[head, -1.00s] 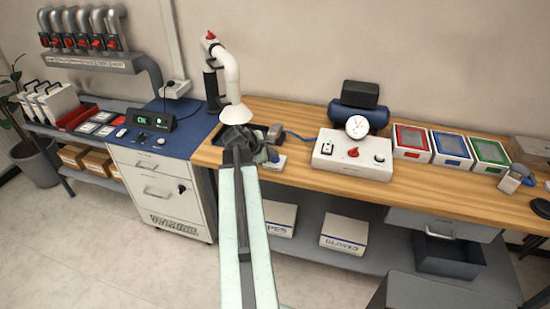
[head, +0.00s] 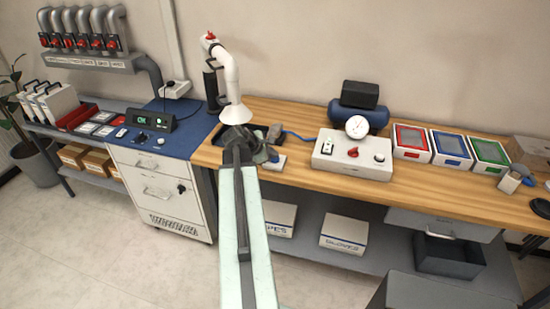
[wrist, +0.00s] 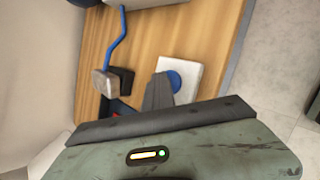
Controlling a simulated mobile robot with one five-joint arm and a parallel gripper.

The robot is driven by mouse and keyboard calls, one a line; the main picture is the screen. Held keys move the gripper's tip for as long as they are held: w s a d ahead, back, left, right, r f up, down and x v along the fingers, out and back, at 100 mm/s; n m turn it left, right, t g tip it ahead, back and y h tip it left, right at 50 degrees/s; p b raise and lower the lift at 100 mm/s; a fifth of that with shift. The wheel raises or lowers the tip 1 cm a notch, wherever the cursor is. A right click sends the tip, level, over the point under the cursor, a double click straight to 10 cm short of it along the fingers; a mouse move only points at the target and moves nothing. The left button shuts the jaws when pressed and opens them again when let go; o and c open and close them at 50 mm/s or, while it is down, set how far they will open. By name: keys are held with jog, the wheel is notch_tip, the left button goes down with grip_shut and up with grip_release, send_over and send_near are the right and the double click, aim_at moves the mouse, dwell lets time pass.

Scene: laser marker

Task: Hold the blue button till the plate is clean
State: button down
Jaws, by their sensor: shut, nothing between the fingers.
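The blue button (wrist: 174,81) is round and sits on a small white box (wrist: 190,72) in the wrist view. The white box also shows beside my gripper in the head view (head: 279,163). My gripper (wrist: 159,84) is shut and empty. Its dark fingertips are at the left edge of the button and cover part of it; I cannot tell whether they touch it. In the head view my gripper (head: 268,154) hides the button and part of the dark tray behind it. I cannot make out the plate or its state.
A white nozzle (head: 235,112) hangs just behind my gripper. A block (wrist: 104,83) on a blue cable (wrist: 117,40) lies close by. A white control box (head: 352,165) with a red knob and gauge stands to the right. Bare wood lies between.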

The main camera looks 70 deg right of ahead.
aim_at(273, 160)
jog(key=shift+r+p, duration=0.9)
jog(key=shift+r, duration=0.05)
notch_tip(273, 160, up, 5)
jog(key=p, duration=0.5)
